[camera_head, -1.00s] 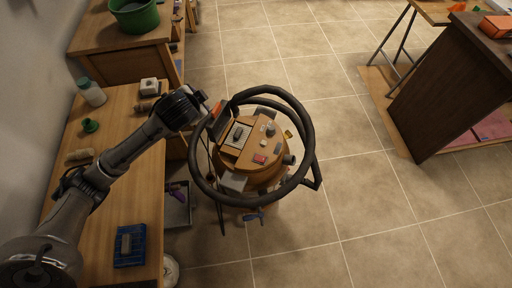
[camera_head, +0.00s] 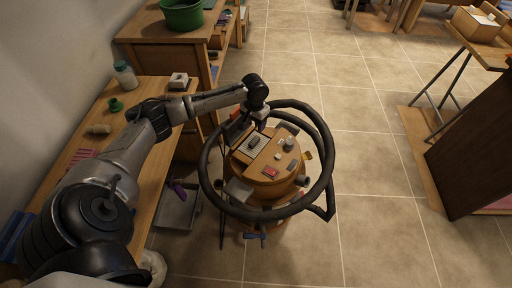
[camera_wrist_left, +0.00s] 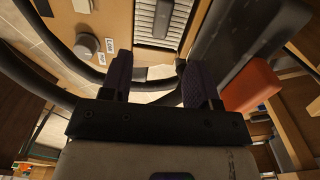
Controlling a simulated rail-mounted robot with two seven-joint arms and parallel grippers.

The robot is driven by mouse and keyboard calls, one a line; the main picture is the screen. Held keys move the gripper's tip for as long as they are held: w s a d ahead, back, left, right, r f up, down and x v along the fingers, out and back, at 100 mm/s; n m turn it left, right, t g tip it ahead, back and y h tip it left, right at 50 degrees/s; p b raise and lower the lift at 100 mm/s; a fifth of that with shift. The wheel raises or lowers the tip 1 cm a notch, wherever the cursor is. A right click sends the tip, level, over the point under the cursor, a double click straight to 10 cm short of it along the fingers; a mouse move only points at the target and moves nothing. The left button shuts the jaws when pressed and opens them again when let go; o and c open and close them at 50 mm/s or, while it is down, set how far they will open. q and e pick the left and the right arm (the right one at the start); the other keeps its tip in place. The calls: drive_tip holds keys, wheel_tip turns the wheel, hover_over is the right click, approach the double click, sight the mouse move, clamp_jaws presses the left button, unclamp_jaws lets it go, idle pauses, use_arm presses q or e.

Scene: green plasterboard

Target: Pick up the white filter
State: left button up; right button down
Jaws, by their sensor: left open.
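The white filter (camera_head: 253,144) looks like a pale ribbed panel with a darker grey block on it, set in the round wooden top of a drum-like unit (camera_head: 267,170). In the left wrist view the ribbed filter (camera_wrist_left: 158,22) lies at the top, past the fingertips. My left gripper (camera_head: 261,113) is just behind the filter in the head view, close above the unit's far edge. In the left wrist view my left gripper (camera_wrist_left: 157,72) has its two dark fingers apart with nothing between them. My right gripper is not in view.
A thick black hose (camera_head: 326,150) loops around the unit and passes close to my left gripper. An orange-red block (camera_wrist_left: 250,86) is near the right finger. A wooden workbench (camera_head: 150,190) stands to the left. Tiled floor (camera_head: 380,230) is clear to the right.

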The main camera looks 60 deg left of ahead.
use_arm(q)
drive_tip(key=b, duration=0.2)
hover_over(254, 140)
drive_tip(key=f, duration=0.4)
drive_tip(key=shift+d+f, duration=0.25)
drive_tip(key=shift+f, duration=0.15)
drive_tip(key=shift+w+f, duration=0.1)
drive_tip(key=shift+f, duration=0.25)
wheel_tip(254, 140, down, 5)
drive_tip(key=b, duration=0.3)
drive_tip(key=shift+a, duration=0.15)
drive_tip(key=shift+r, duration=0.1)
drive_tip(key=shift+c, duration=1.3)
clamp_jaws()
